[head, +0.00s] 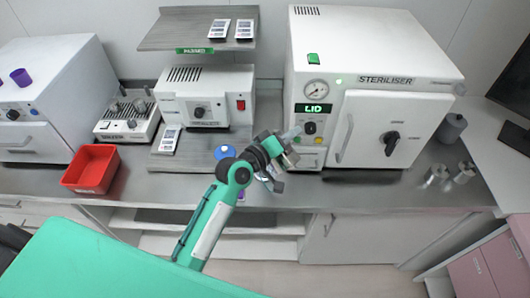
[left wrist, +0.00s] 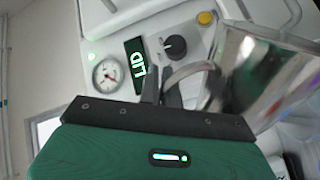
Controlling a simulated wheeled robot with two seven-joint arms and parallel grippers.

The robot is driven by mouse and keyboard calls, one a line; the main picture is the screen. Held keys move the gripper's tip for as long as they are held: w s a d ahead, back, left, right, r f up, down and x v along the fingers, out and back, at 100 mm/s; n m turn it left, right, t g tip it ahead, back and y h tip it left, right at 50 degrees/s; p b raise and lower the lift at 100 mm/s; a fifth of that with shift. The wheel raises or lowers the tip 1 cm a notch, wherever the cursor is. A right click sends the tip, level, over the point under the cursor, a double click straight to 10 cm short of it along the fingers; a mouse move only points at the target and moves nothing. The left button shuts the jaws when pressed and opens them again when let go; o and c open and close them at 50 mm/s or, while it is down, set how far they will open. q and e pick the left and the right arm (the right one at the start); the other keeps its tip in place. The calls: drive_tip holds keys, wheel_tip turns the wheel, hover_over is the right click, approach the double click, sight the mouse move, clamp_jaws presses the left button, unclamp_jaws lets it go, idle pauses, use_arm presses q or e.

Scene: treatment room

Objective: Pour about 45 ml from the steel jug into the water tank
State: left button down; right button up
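The steel jug (left wrist: 268,80) fills the right of the left wrist view, shiny, with a curved handle (left wrist: 190,70). My left gripper (left wrist: 163,88) has its dark fingers at this handle and appears shut on it. In the head view my left gripper (head: 278,158) is above the counter's front edge, before the steriliser's left side; the jug is hard to make out there. The white steriliser (head: 385,82) has a lit LID display and a gauge. I cannot pick out a separate water tank or its opening. My right gripper is not in view.
A red bin (head: 91,168) stands on the counter at left. A small rack device (head: 128,117) and a white unit (head: 207,96) under a shelf (head: 198,28) stand behind. Two metal cups (head: 437,174) and a grey bottle (head: 452,127) are at right.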

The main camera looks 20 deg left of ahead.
use_arm(q)
drive_tip(key=shift+w+a+r+n+p, duration=0.25)
drive_tip(key=shift+a+r+n+p, duration=0.15)
drive_tip(key=shift+n, duration=0.2)
drive_tip(key=shift+s+d+r, duration=0.1)
drive_tip(key=shift+s+d, duration=0.25)
drive_tip(key=shift+d, duration=0.25)
drive_tip(key=shift+s+d+r, duration=0.1)
drive_tip(key=shift+s+d, duration=0.2)
drive_tip(key=shift+d, duration=0.3)
drive_tip(key=shift+n, duration=0.3)
idle(0.5)
drive_tip(key=shift+w+a+p, duration=0.1)
drive_tip(key=shift+a+p, duration=0.05)
drive_tip(key=shift+p, duration=0.15)
idle(0.9)
